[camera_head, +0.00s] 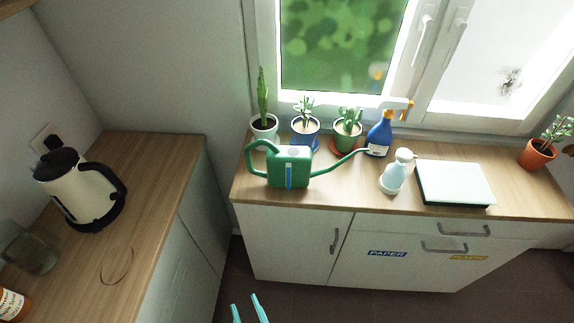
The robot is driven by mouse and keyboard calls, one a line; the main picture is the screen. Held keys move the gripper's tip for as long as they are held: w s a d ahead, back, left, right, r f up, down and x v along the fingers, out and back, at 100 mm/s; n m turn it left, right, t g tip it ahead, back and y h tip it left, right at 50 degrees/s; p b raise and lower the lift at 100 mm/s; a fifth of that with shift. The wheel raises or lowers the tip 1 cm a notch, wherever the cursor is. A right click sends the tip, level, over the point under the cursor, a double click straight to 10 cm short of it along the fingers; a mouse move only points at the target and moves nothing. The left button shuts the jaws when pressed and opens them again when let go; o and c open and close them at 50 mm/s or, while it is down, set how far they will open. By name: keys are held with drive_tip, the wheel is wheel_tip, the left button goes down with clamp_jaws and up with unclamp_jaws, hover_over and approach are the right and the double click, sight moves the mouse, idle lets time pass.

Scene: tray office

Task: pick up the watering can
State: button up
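A green watering can (289,168) stands upright on the wooden counter below the window. Its looped handle is on the left and its long spout points right. A blue strip shows on its front. My gripper (248,309) is at the bottom edge, low in front of the cabinets and well apart from the can. Its two light-blue fingers are spread with nothing visible between them. The rest of my gripper is out of the frame.
Potted plants (264,126) stand behind the can. A blue spray bottle (379,138), a white bottle (393,178) and a flat white device (455,183) stand to its right. A kettle (78,190) is on the left counter (150,190). Dark floor lies between the counters.

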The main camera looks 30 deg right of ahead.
drive_tip(key=w+d+h, duration=0.1)
drive_tip(key=w+d, duration=0.1)
drive_tip(key=w, duration=0.7)
drive_tip(key=m+g+h, duration=0.3)
drive_tip(key=m+h, duration=0.2)
drive_tip(key=m, duration=0.1)
approach(250, 164)
drive_tip(key=x, duration=0.4)
drive_tip(key=shift+w+d+f, duration=0.1)
drive_tip(key=shift+d, duration=0.05)
drive_tip(key=x, duration=0.4)
drive_tip(key=shift+w, duration=0.2)
drive_tip(key=shift+f+x, duration=0.1)
drive_tip(key=shift+x, duration=1.45)
drive_tip(key=shift+f+x, duration=0.15)
drive_tip(key=shift+x, duration=1.35)
clamp_jaws()
drive_tip(key=shift+r, duration=0.1)
